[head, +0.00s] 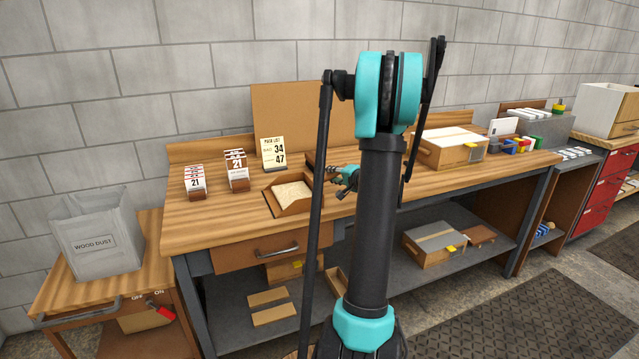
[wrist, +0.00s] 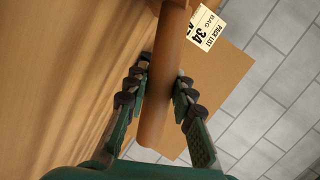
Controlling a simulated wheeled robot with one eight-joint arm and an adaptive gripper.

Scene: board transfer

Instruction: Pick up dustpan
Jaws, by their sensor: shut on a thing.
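The dustpan (head: 291,204) is a brown wooden scoop with pale dust in it, near the front of the workbench in the head view. Its brown handle (wrist: 156,115) runs between my fingers in the wrist view. My gripper (wrist: 164,76) is shut on this handle, one finger on each side. In the head view my gripper (head: 338,178) is just right of the scoop, partly hidden by my arm. I cannot tell whether the dustpan touches the bench top.
A grey wood dust bin (head: 97,245) stands on a cart at left. A brown board (head: 300,105) stands behind.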

